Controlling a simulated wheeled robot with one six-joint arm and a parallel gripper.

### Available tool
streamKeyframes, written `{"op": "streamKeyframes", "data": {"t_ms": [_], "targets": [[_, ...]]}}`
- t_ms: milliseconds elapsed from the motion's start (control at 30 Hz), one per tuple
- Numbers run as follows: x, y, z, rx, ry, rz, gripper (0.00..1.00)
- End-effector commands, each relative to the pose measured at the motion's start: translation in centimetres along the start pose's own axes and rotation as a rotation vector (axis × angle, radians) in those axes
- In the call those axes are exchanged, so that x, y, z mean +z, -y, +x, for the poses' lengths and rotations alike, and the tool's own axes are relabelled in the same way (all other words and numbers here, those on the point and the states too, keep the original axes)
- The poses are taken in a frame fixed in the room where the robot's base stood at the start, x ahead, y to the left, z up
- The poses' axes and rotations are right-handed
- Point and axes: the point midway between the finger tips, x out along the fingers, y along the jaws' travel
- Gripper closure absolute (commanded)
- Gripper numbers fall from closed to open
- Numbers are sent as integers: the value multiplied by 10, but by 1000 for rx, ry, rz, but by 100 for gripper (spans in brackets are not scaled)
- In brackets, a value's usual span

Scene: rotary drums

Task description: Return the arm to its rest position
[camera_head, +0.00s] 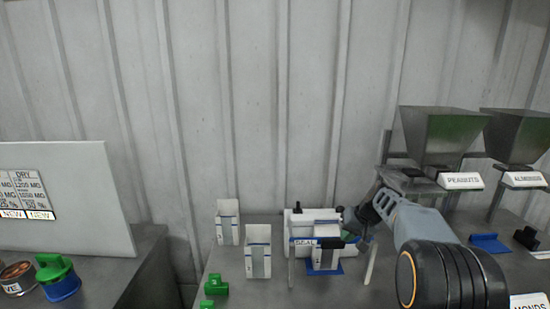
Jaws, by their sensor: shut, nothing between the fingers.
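My arm (418,222) reaches in from the lower right and stretches back over the counter. My gripper (353,218) is at its far end, close to the right side of the white sealing station (312,222) marked SEAL. The gripper is small and dark in this view. It appears shut and holds nothing. I cannot tell whether it touches the station or the green piece (370,238) beside it.
White cartons (228,222) (258,252) stand left of the station. A green clamp-like piece (216,285) lies in front. Metal hoppers labelled PEANUTS (440,135) and ALMONDS (515,138) stand at right. A panel (70,195), a tin (18,278) and a green-topped container (57,276) are on the left counter.

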Motion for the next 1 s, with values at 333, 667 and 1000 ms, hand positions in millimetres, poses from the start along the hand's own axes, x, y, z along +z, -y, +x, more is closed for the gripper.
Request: {"op": "streamKeyframes", "data": {"t_ms": [333, 667, 1000], "targets": [[106, 8, -15, 189, 69, 52, 100], [248, 18, -44, 365, 28, -64, 100], [282, 35, -64, 366, -74, -166, 100]]}}
